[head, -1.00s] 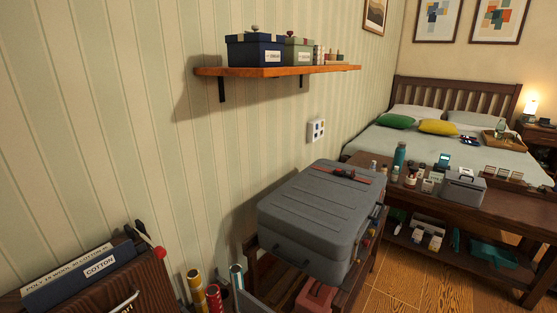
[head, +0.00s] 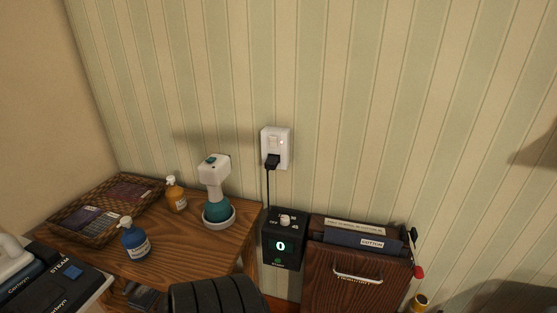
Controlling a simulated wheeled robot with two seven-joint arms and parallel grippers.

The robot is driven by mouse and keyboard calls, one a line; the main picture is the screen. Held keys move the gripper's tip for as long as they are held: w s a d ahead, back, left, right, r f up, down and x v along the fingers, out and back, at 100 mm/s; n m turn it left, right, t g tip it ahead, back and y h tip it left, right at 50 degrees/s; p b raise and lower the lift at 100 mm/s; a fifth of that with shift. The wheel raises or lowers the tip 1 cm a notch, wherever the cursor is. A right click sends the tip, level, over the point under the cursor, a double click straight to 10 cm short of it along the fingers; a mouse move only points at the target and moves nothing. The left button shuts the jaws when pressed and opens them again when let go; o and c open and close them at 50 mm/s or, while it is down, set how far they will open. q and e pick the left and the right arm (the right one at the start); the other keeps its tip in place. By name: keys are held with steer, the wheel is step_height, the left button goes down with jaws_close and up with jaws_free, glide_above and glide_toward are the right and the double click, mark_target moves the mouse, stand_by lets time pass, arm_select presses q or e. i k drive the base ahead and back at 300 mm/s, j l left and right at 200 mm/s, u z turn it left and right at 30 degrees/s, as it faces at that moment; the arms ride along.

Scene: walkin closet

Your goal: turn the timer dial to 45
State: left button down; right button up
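The timer (head: 284,254) is a black box beside the wooden table, below a wall outlet. A pale dial (head: 286,221) sits on its top face, with small white markings around it that are too small to read. A lit round display on its front seems to read 0. A black cord runs from the box up to a plug (head: 272,161) in the white wall outlet (head: 276,141). Neither of my grippers shows in the head view.
A wooden cabinet (head: 345,285) with folders (head: 363,239) stands right of the timer. A dark ribbed shape fills the bottom foreground.

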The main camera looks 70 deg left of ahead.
mark_target(284, 220)
steer(key=u, duration=2.05)
